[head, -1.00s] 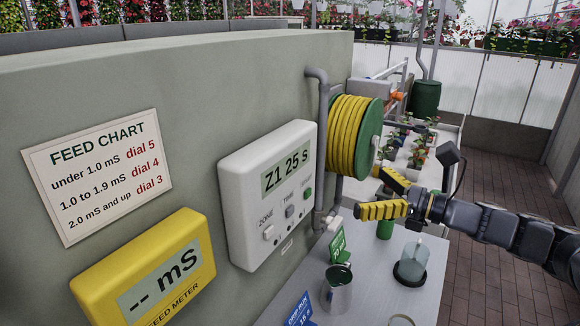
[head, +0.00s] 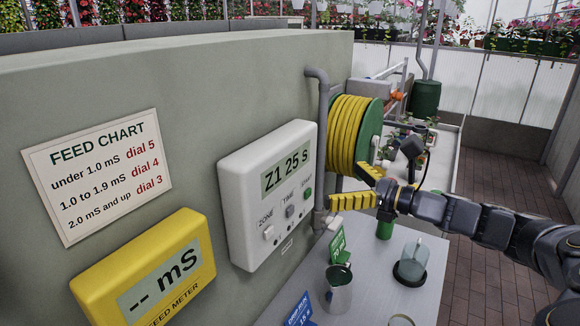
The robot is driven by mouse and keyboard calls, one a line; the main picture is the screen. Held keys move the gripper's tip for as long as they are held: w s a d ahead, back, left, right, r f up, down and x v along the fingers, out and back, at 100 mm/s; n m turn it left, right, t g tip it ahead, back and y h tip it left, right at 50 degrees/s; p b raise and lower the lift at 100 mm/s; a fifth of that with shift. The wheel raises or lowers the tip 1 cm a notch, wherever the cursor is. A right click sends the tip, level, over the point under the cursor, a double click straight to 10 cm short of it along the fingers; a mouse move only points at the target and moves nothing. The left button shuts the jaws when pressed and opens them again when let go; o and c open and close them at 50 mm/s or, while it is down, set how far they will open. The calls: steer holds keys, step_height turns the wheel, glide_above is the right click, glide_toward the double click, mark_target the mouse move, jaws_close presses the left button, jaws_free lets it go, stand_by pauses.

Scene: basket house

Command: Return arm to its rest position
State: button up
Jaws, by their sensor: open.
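My gripper (head: 352,187) has yellow-and-black fingers and is open, with nothing between them. It is in the head view, right of centre, above the far part of the grey bench (head: 376,295). Its fingers point left, toward the wall just below the yellow hose reel (head: 350,135). Whether a finger touches the pipe or the reel cannot be told.
On the bench stand a metal cup (head: 338,290), a clear jug on a dark base (head: 411,264), a green container (head: 385,229) and small green and blue signs. A yellow feed meter (head: 150,270) and a feed chart (head: 97,175) hang on the wall. Brick floor (head: 500,270) lies right.

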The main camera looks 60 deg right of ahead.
steer(key=s, duration=1)
steer(key=w+a+f+n+g+y, duration=0.3)
steer(key=w+a+n+g+y, duration=0.25)
steer(key=a, duration=0.45)
steer(key=w+a+f+n+g+y, duration=0.2)
steer(key=w+a+n+g+y, duration=0.2)
steer(key=w+a+n+g, duration=0.45)
steer(key=s+a+f+n+g+h, duration=0.3)
steer(key=a+n+h, duration=0.1)
steer(key=a+n, duration=0.5)
steer(key=s+a+f+n+g+h, duration=0.2)
steer(key=s+a+f+n+h, duration=0.1)
steer(key=a+n, duration=0.7)
steer(key=s+n+h, duration=0.1)
steer(key=n+h, duration=0.1)
steer(key=n, duration=0.1)
steer(key=shift+f+g, duration=0.35)
steer(key=shift+g, duration=0.05)
steer(key=shift+h, duration=0.25)
